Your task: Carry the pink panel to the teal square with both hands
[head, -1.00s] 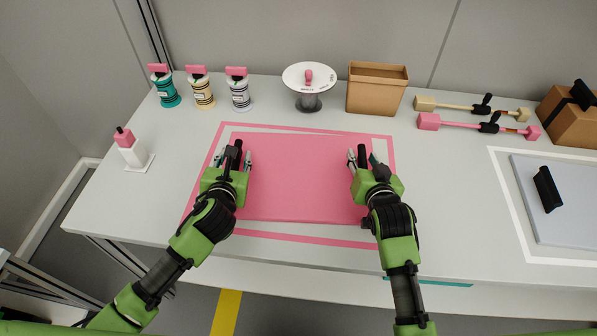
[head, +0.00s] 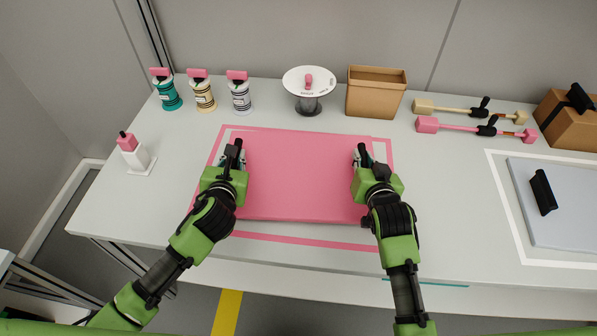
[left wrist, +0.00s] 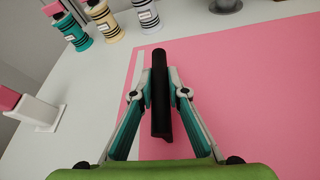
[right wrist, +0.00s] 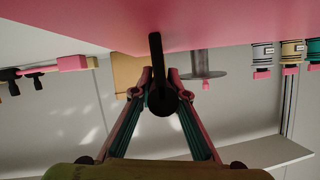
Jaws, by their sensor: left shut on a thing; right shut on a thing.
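The pink panel (head: 297,185) lies flat over a pink outlined frame (head: 310,240) on the white table. My left gripper (head: 234,160) is shut on the black handle at the panel's left side; the left wrist view shows the handle (left wrist: 161,110) between the fingers. My right gripper (head: 364,160) is shut on the black handle at the right side, which also shows in the right wrist view (right wrist: 156,58). I cannot tell if the panel is raised at all.
Three pink-topped bottles (head: 204,93), a round white stand (head: 309,82) and a brown box (head: 376,95) line the back. Mallets (head: 470,126) lie at back right. A grey panel (head: 575,205) lies at right. A white holder (head: 140,158) stands at left.

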